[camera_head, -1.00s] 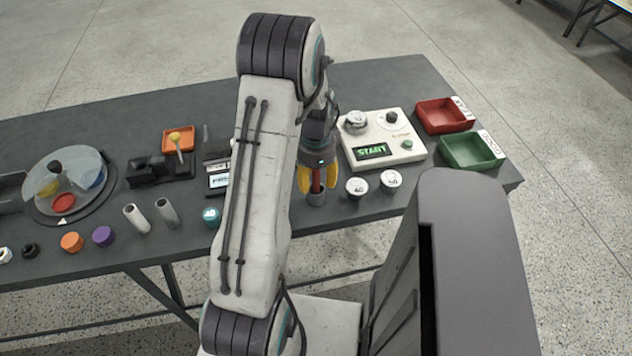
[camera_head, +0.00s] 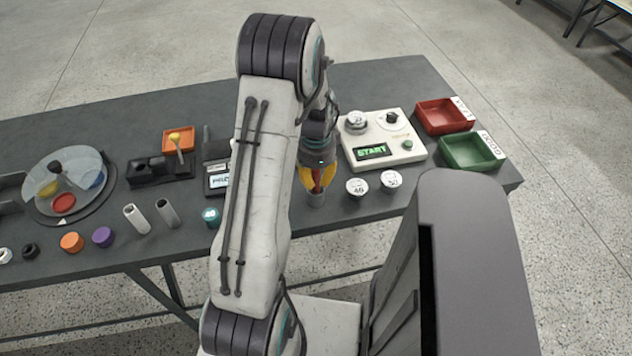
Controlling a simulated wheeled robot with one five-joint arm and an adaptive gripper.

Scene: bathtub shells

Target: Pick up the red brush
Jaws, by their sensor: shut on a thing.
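The red brush (camera_head: 316,181) stands roughly upright, with its lower end at a small grey cup (camera_head: 316,199) near the front edge of the table. Only a narrow red part of it shows. My gripper (camera_head: 317,184) points down over the cup, and its yellow fingers are shut on the red brush. The fingers hide most of the brush, and I cannot tell how deep it sits in the cup.
Two white-topped weights (camera_head: 357,188) stand just right of the gripper. A white START device (camera_head: 383,140) is behind them, with red (camera_head: 445,115) and green (camera_head: 473,151) trays farther right. A teal-lidded container (camera_head: 211,216) and grey tubes (camera_head: 167,213) are left.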

